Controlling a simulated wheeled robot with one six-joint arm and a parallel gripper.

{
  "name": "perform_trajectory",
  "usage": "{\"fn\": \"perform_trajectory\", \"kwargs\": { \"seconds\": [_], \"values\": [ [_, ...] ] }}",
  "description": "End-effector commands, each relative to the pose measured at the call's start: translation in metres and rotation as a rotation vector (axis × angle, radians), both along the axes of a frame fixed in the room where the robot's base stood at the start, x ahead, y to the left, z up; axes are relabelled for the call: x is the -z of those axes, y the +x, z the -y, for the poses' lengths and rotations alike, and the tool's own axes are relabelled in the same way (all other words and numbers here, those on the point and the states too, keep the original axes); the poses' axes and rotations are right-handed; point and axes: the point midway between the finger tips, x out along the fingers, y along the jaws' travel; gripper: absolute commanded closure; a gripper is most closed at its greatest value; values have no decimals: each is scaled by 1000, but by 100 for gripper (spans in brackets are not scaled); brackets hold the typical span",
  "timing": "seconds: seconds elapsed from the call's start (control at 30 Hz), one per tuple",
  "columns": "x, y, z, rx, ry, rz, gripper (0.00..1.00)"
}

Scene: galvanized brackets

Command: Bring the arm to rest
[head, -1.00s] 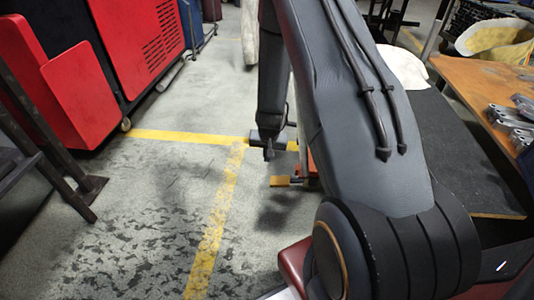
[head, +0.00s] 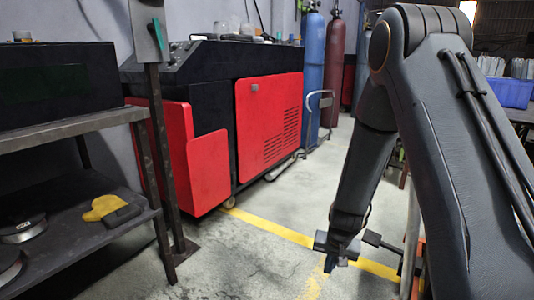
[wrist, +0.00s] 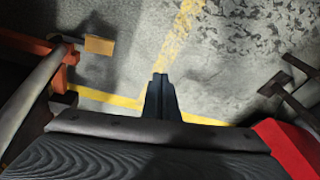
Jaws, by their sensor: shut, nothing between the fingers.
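My gripper (head: 328,263) hangs at the end of my folded arm, pointing down above the grey floor in the head view. In the wrist view its two dark fingers (wrist: 160,80) lie together, with nothing between them. Below the fingers the floor shows a yellow line (wrist: 108,97). My gripper appears clear of the things around it, though its height above the floor is hard to tell.
A red and black machine (head: 265,125) stands behind, left of my arm. A grey metal shelf (head: 75,128) is at the left. Blue (head: 312,75) and dark red gas cylinders stand at the back. A blue bin (head: 510,92) is at the right. Open floor lies around the yellow line.

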Motion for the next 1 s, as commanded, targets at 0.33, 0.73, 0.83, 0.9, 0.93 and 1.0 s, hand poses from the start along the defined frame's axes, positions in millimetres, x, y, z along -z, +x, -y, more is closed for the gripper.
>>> {"fn": "perform_trajectory", "kwargs": {
  "seconds": [0.33,0.73,0.83,0.9,0.93,1.0],
  "values": [
    [-119,-106,-164,-420,18,-79,100],
    [-189,-246,-227,-767,-20,-160,100],
    [-196,-266,-229,-815,-30,-170,100],
    [-200,-279,-230,-846,-37,-177,100],
    [-202,-285,-230,-859,-39,-178,100],
    [-206,-297,-230,-887,-46,-185,100]
  ]
}}
